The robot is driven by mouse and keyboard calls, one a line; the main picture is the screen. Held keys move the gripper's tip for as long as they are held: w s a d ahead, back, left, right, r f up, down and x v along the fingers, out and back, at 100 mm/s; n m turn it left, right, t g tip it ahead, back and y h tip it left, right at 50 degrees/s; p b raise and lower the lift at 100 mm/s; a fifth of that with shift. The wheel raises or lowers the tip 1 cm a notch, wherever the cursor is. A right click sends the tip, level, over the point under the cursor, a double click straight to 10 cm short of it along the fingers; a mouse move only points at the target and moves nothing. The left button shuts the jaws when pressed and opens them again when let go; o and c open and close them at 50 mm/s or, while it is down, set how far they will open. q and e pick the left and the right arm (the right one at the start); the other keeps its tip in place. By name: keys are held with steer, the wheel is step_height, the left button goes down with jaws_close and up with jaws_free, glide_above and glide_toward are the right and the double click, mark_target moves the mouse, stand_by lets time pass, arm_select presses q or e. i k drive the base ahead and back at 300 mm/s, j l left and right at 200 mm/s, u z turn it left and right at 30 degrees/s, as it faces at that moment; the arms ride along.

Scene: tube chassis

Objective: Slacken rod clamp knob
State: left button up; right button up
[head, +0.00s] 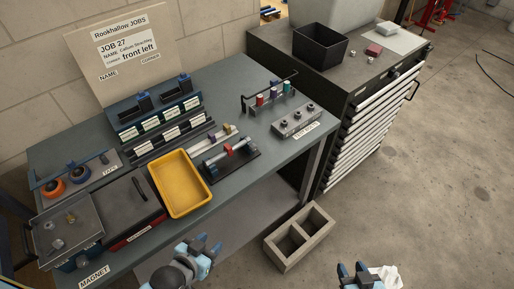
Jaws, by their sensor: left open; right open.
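A black fixture (233,164) sits near the front edge of the grey-green bench. It carries a pale rod with a red piece (229,149) around its middle, which looks like the rod clamp. Its knob is too small to make out. My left gripper (199,244) is open and empty, in front of the bench's front edge and below the fixture in the picture.
A yellow tray (180,210) lies just left of the fixture. A grey block with several knobs (298,122) and a rack of coloured-handled tools (272,93) stand to its right. A concrete block (299,238) is on the floor. A drawer cabinet (375,105) stands right of the bench.

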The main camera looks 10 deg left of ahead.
mark_target(253, 147)
steer(key=k+j+u, duration=0.1)
steer(key=k+u, duration=0.2)
steer(key=k, duration=0.35)
steer(key=u, duration=1.65)
steer(key=l+u, duration=0.1)
steer(key=l, duration=0.45)
steer(key=k+l, duration=0.1)
steer(key=l, duration=1.2)
steer(key=k+l, duration=0.15)
steer(key=l, duration=1.35)
steer(key=k+l, duration=0.1)
steer(key=l, duration=0.6)
steer(key=l+u, duration=0.05)
